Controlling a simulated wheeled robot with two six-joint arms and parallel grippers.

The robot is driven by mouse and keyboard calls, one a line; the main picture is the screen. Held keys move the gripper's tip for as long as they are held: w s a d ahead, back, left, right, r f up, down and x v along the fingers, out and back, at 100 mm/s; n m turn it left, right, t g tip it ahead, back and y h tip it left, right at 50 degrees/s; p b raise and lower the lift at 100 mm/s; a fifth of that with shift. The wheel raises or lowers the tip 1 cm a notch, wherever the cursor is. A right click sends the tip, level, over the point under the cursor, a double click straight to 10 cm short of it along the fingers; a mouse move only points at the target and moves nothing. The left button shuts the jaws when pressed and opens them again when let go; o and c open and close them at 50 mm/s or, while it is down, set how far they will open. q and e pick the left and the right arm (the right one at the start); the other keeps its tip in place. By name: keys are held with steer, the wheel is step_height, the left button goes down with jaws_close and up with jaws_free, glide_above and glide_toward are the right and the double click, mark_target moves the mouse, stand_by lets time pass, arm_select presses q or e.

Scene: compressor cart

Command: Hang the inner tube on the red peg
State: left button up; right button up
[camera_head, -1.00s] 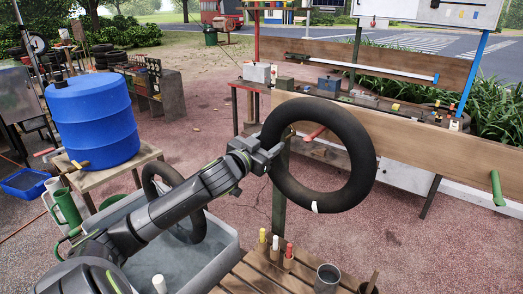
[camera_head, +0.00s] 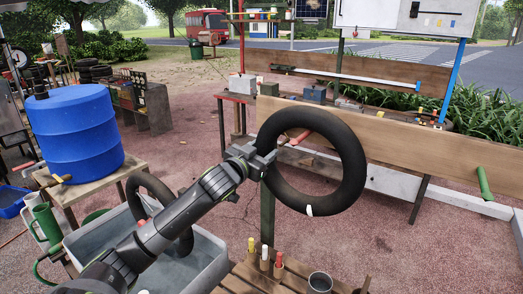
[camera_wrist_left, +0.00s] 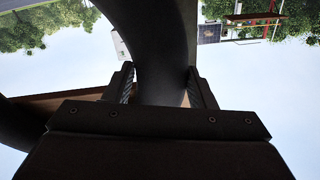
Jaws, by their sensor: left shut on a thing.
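My left gripper (camera_head: 262,160) is shut on the left side of a black inner tube (camera_head: 350,165) and holds it up in the air. The tube faces the head camera, with a white mark (camera_head: 309,211) at its bottom. In the left wrist view the tube (camera_wrist_left: 165,45) passes between the two fingers (camera_wrist_left: 165,88). The red peg (camera_head: 300,138) on the wooden board shows through the upper left of the tube's hole. I cannot tell whether its tip reaches into the ring. My right gripper is not in view.
A green peg (camera_head: 484,183) is at the right of the wooden board (camera_head: 420,150). A second black tube (camera_head: 140,190) stands in a grey tub (camera_head: 205,275) below my arm. A blue drum (camera_head: 75,135) stands at left. A slatted table (camera_head: 245,275) with markers is in front.

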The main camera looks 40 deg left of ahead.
arm_select(q)
steer(key=o, duration=1)
steer(key=shift+s, duration=0.1)
steer(key=shift+s+d+p, duration=0.2)
steer(key=shift+s+d, duration=0.05)
steer(key=shift+s, duration=2.6)
steer(key=shift+s+d+p, duration=0.2)
steer(key=shift+s+d, duration=0.1)
steer(key=shift+s, duration=2.6)
steer(key=shift+s+d+p, duration=0.2)
steer(key=shift+s+d, duration=0.05)
steer(key=shift+s, duration=2.6)
steer(key=shift+f, duration=0.15)
